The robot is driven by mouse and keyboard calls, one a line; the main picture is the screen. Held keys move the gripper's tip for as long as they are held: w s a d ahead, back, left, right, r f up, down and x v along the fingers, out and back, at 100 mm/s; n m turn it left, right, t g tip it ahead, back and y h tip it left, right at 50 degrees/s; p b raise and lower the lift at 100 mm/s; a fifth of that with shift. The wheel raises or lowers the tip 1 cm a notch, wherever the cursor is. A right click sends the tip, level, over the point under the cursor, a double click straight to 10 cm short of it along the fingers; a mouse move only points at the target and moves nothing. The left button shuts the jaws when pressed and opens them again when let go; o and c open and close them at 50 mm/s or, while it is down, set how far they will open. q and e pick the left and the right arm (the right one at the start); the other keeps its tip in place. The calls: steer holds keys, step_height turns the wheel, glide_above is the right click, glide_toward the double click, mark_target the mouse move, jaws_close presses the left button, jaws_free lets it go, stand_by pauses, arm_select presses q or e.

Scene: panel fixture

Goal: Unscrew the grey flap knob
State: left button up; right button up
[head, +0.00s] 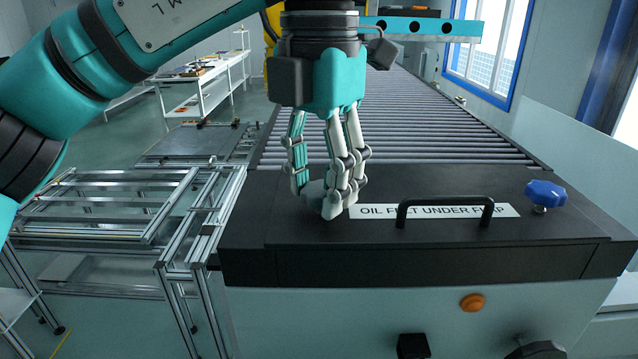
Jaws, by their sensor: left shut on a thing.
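My left gripper (330,200) reaches down from above onto the left part of the black flap (330,238). Its fingers are shut on the grey knob (314,194). The knob is largely hidden by the fingers, and its thread cannot be seen. A blue knob (545,194) sits on a short stem at the right end of the flap. A black handle (445,204) stands on the flap between the two. My right gripper is not in view.
A white label (375,211) lies right of my left gripper, partly behind the handle. A roller conveyor (420,130) runs back behind the flap. An aluminium frame (190,215) stands at left. An orange button (472,302) is on the front panel.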

mark_target(324, 191)
arm_select(q)
steer(key=n+b, duration=0.1)
steer(key=n, duration=0.4)
steer(key=shift+n+b, duration=0.3)
steer(key=n+b, duration=0.1)
steer(key=n, duration=0.4)
steer(key=shift+d, duration=0.15)
stand_by(0.3)
steer(key=o, duration=1.1)
steer(key=shift+o, duration=0.2)
step_height(324, 191, up, 7)
steer(key=shift+s+f, duration=0.1)
steer(key=shift+f, duration=0.1)
steer(key=shift+r, duration=0.45)
